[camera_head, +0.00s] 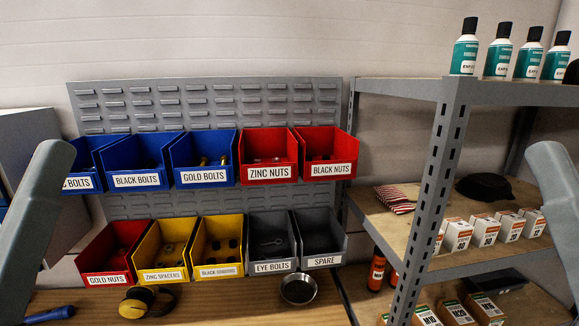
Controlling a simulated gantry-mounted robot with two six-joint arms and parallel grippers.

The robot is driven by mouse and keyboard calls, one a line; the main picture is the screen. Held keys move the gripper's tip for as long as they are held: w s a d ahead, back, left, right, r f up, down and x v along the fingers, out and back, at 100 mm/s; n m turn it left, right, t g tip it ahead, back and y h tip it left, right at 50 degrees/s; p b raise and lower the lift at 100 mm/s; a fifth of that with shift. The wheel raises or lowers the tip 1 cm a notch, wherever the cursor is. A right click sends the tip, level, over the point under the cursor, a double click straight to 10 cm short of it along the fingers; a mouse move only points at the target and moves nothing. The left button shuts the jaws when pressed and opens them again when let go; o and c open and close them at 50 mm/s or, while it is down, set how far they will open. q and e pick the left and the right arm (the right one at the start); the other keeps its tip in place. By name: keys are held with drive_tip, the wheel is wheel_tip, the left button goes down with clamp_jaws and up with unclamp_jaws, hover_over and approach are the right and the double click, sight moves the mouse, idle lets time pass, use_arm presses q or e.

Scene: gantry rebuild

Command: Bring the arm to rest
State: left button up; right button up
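My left arm shows as a grey-green link at the left edge of the head view, and my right arm as a similar link at the right edge. Both links slant in front of the scene, and neither gripper is in view. I cannot see whether either holds anything. The left link covers part of the leftmost blue bin (88,160). The right link covers part of the shelf's right side.
A louvred panel (205,100) carries labelled blue, red, yellow and grey bins above a wooden bench (220,308). A metal bowl (298,289), yellow-black object (137,302) and blue-handled tool (50,315) lie there. A metal shelf (440,180) with bottles and boxes stands right.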

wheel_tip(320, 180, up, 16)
drive_tip(key=p, duration=1.3)
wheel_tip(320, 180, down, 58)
drive_tip(key=b, duration=5.8)
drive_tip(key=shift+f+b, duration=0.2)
drive_tip(key=shift+b, duration=0.1)
